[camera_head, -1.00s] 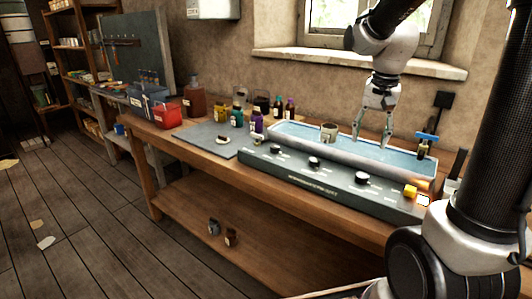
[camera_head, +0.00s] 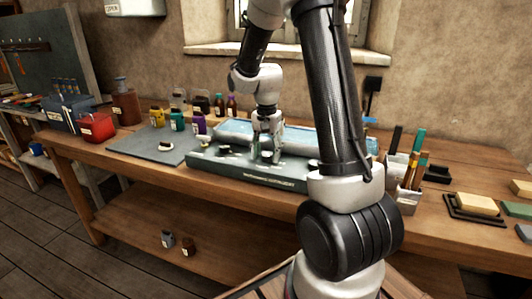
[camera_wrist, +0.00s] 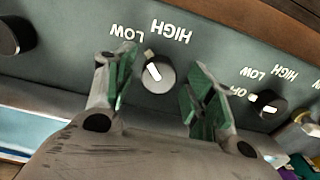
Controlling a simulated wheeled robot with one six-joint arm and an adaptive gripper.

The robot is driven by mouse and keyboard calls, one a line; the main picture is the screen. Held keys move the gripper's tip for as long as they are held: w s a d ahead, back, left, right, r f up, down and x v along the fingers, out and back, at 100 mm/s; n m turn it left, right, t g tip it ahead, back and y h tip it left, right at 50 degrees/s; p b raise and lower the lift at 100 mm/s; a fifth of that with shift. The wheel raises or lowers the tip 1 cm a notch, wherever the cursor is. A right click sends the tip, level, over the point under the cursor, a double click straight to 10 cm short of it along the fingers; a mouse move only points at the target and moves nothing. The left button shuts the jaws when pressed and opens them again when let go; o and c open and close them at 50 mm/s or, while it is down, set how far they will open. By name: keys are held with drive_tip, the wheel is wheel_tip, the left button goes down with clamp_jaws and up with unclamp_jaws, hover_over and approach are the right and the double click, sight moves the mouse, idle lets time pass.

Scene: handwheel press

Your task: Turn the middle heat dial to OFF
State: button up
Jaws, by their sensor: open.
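The middle heat dial (camera_wrist: 158,74) is a round knob with a white line on its face. In the wrist view it sits between the two fingers of my gripper (camera_wrist: 164,66), which are open and apart from its sides. Its white line slants toward the upper left. LOW (camera_wrist: 128,33) and HIGH (camera_wrist: 170,32) are printed upside down above it; its OFF label is not visible, perhaps behind the left finger. In the head view my gripper (camera_head: 267,155) points down at the control panel (camera_head: 235,174) and hides the middle dial.
Another dial (camera_wrist: 268,101) with OFF, LOW and HIGH labels lies to the right in the wrist view, and a dark knob (camera_wrist: 14,35) to the left. A water trough (camera_head: 232,127) lies behind the panel. Bottles stand left; a pen holder (camera_head: 403,191) stands right.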

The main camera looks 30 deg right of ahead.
drive_tip(key=shift+f, duration=0.1)
drive_tip(key=c, duration=1)
drive_tip(key=shift+n, duration=0.3)
drive_tip(key=n, duration=0.3)
drive_tip(key=shift+n, duration=0.3)
drive_tip(key=n, duration=0.4)
drive_tip(key=shift+n, duration=0.3)
drive_tip(key=o, duration=1)
